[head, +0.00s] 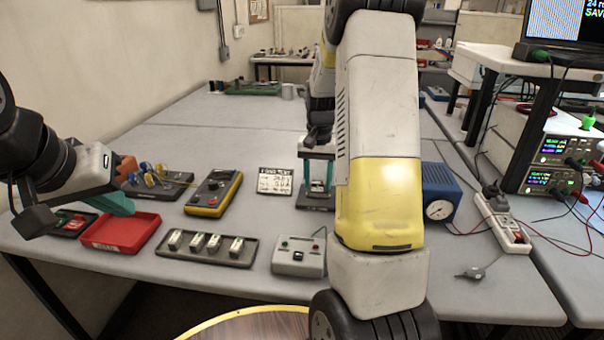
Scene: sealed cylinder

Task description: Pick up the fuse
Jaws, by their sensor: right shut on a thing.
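My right gripper (318,180) has its two teal fingers pointing down over a small dark stand (314,203) in the middle of the table. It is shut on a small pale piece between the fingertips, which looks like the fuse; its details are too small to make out. My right forearm hides what lies just to the right of it. My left gripper (114,200) is at the left, above the red tray (128,243). One teal finger shows clearly; I cannot tell how far the jaws are open.
A dark tray (163,253) holds several small pale blocks. A grey switch box (299,256), a yellow multimeter (213,194), a board with coloured leads (172,187) and a small sign (274,181) stand nearby. A blue gauge unit (440,186) is at right. The table's back is mostly clear.

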